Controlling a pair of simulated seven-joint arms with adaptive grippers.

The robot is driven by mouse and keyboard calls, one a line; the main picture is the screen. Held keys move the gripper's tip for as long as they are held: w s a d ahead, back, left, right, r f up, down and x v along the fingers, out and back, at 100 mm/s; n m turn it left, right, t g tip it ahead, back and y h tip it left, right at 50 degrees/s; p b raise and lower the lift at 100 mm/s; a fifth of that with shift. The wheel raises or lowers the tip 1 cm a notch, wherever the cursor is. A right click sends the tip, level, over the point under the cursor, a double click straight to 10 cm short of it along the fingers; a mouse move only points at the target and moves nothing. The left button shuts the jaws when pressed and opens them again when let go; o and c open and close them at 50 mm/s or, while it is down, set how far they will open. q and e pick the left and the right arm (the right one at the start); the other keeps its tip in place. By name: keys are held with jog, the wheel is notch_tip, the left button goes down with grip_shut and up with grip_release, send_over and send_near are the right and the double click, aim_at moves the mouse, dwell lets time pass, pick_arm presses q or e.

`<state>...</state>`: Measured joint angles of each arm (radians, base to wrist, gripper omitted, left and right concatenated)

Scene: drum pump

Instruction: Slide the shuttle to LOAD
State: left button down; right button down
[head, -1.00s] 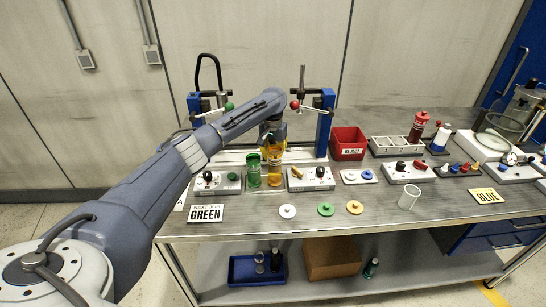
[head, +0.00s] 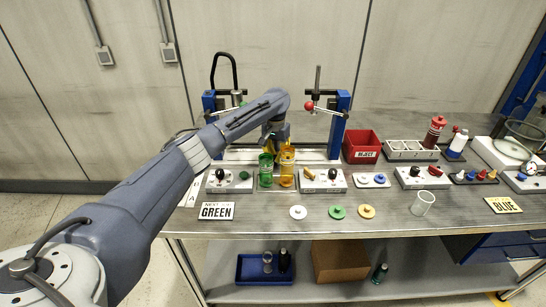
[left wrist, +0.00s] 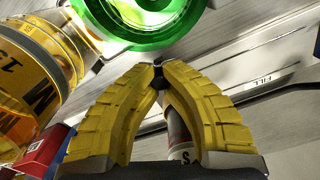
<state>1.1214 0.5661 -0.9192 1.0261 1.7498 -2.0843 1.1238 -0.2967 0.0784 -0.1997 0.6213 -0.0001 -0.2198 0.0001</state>
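My left gripper (head: 275,137) points down just above and behind the green (head: 265,172) and amber (head: 287,170) clear cylinders, which stand side by side at the pump frame. In the left wrist view its yellow fingers (left wrist: 158,76) come together at the tips; a small dark piece shows where they meet. I cannot tell whether this is a held part. A grey cylinder with a red band (left wrist: 178,128) shows between the fingers. A pale grey rail lies beyond, with a FILL label (left wrist: 265,80). I cannot pick out the shuttle or a LOAD mark for certain.
Blue posts (head: 338,125) with a red-ball lever (head: 309,106) stand close to the right of the gripper. Control boxes (head: 229,181) flank the cylinders. A red REJECT bin (head: 362,145) stands right.

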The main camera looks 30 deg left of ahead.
pick_arm(q)
jog(key=c, duration=1.1)
grip_release()
jog(key=shift+d+f, duration=0.1)
jog(key=shift+c, duration=0.2)
notch_tip(320, 180, up, 12)
